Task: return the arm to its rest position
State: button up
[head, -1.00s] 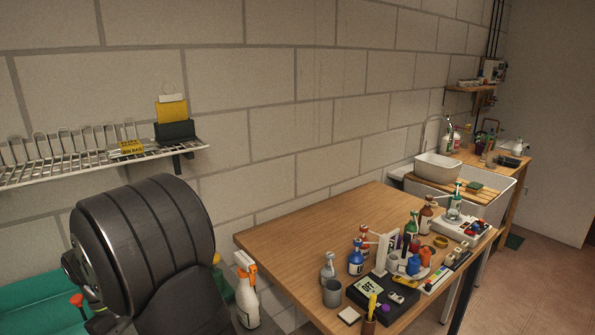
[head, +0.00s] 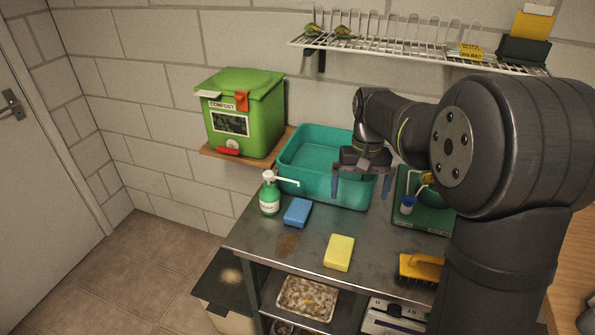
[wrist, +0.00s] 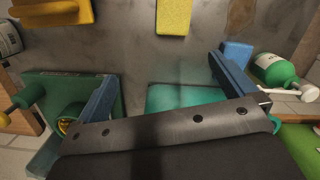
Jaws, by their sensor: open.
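My gripper (head: 360,188) is open and empty, its two blue fingers apart. In the head view it hangs over the front right part of the teal basin (head: 300,150), at the back of the metal bench. In the wrist view the gripper (wrist: 163,72) also shows nothing between its fingers, with the metal bench top (wrist: 125,45) beyond. My arm bends over the right side of the head view and hides part of the bench and the green tray (head: 425,226).
A soap bottle (head: 269,197), a blue sponge (head: 297,212), a yellow sponge (head: 339,252) and a yellow-handled brush (head: 422,267) stand or lie on the bench. A green compost bin (head: 240,112) is at the back left. A wire rack (head: 400,45) hangs above on the wall.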

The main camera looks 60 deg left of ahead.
jog(key=s+a+r+m+y, duration=0.45)
jog(key=s+a+r, duration=0.55)
jog(key=a+r, duration=0.3)
jog(key=s+x, duration=0.1)
jog(key=x, duration=0.8)
jog(key=shift+d+n+g+y, duration=0.25)
jog(key=shift+n+g+y, duration=0.1)
jog(key=shift+g+y, duration=0.1)
jog(key=v, duration=1)
jog(key=shift+d+r, duration=0.1)
